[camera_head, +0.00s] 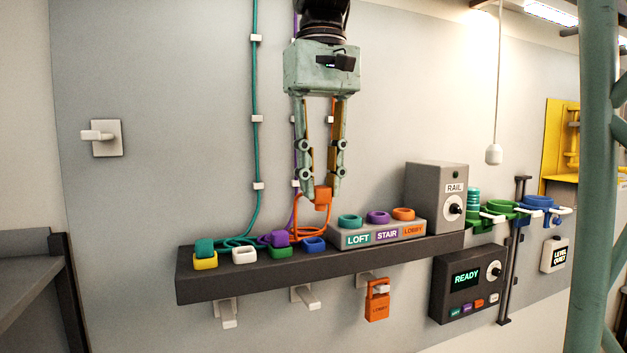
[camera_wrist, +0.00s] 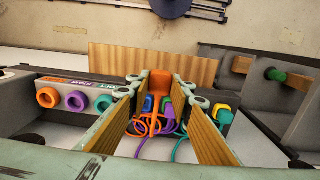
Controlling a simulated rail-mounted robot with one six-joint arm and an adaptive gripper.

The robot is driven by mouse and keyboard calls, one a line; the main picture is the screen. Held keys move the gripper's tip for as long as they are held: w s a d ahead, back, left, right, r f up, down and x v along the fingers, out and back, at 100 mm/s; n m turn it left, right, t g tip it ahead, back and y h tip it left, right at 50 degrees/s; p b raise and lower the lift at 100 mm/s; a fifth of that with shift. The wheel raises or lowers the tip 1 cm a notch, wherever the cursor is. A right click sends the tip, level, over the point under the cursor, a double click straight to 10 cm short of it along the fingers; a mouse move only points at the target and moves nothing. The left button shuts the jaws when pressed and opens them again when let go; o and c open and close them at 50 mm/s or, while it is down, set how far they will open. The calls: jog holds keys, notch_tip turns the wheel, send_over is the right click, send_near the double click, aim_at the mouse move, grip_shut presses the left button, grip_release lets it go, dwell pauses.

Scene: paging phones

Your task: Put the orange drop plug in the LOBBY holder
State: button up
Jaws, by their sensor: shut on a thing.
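My gripper (camera_head: 322,190) is shut on the orange drop plug (camera_head: 322,199) and holds it upright above the dark shelf. In the wrist view the plug (camera_wrist: 161,84) sits between the fingertips. The LOBBY holder (camera_head: 403,214) is an orange ring on the right end of a grey block, above an orange LOBBY label. It is to the right of and lower than the plug, and looks empty. In the wrist view the LOBBY ring (camera_wrist: 47,97) is at the far left. An orange cord (camera_head: 312,231) lies looped on the shelf below the plug.
On the block are the teal LOFT ring (camera_head: 350,221) and purple STAIR ring (camera_head: 377,217). A grey RAIL box (camera_head: 434,197) stands right of the block.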

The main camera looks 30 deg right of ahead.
jog(key=w+d+p, duration=0.2)
jog(key=w+d, duration=0.2)
jog(key=d, duration=1.1)
jog(key=w+d+p, duration=0.2)
jog(key=w+d, duration=0.1)
jog(key=d, duration=1.2)
jog(key=shift+w, duration=0.35)
dwell(2.0)
dwell(0.3)
